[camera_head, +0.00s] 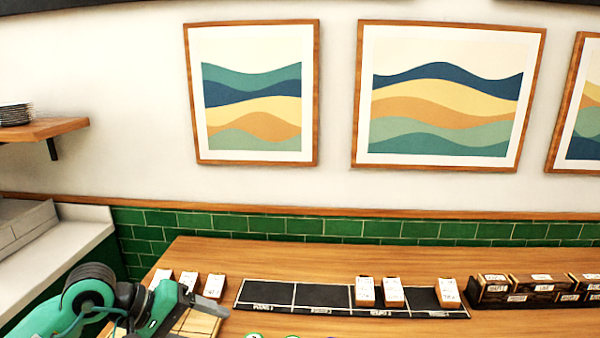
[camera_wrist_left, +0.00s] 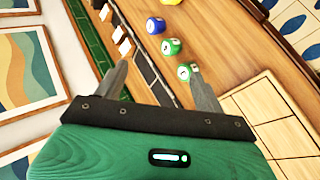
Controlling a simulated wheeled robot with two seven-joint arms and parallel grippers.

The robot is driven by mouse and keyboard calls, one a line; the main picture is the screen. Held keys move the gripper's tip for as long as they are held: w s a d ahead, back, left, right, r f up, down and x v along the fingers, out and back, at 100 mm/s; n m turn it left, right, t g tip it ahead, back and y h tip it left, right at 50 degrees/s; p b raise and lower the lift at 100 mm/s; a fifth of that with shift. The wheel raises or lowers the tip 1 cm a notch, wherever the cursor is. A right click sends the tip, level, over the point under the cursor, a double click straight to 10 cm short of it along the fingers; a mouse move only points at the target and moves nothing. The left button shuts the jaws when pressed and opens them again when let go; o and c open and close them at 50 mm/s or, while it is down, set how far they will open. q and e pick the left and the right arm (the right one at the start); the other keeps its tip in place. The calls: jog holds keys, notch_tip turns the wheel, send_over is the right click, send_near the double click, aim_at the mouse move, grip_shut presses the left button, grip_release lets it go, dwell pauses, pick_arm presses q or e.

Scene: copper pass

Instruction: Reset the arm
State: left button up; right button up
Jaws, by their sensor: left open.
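My left arm comes in from the lower left in the head view, and its gripper (camera_head: 178,300) is over the left part of the wooden table (camera_head: 230,255). In the left wrist view the two fingers of the left gripper (camera_wrist_left: 160,85) stand wide apart with nothing between them. The wrist view is tilted, with the wall pictures at its left. My right gripper is not in view.
A black sectioned tray (camera_head: 322,297) holds a few small white-topped boxes (camera_head: 393,291). Similar boxes (camera_head: 214,286) stand left of it. Dark labelled boxes (camera_head: 540,285) stand right. Several numbered balls (camera_wrist_left: 171,46) and a pale wooden board (camera_wrist_left: 285,125) lie near the gripper.

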pick_arm(q)
jog(key=s+d+r+n+t+h, duration=0.4)
jog(key=d+r+n+h, duration=0.4)
jog(key=n+h, duration=0.4)
jog(key=w+a+f+n+t+y, duration=0.2)
jog(key=a+n+t+y, duration=0.45)
jog(key=n, duration=0.85)
jog(key=w+a+f+n+t+y, duration=0.2)
jog(key=a+n+t+y, duration=0.2)
jog(key=n+t+y, duration=0.8)
jog(key=s+a+f+n+g+y, duration=0.2)
jog(key=a+f+n+g+y, duration=0.25)
jog(key=f+n+g, duration=0.9)
jog(key=s+d+f+n+g+h, duration=0.2)
jog(key=s+f+n+g, duration=0.7)
jog(key=s+f+n, duration=0.8)
jog(key=s+f+m+g+b, duration=0.1)
jog(key=s+f+m, duration=0.1)
jog(key=f, duration=1.3)
jog(key=s+f+m, duration=0.2)
jog(key=f, duration=1.4)
jog(key=s+a+f+g, duration=0.1)
jog(key=s+a+f, duration=0.1)
jog(key=s+f, duration=0.8)
jog(key=s+a+f+b, duration=0.1)
jog(key=s+f, duration=0.9)
jog(key=f, duration=0.2)
jog(key=shift+s+a+f+g, duration=0.15)
jog(key=shift+a+f+g, duration=0.15)
jog(key=shift+a+g, duration=0.1)
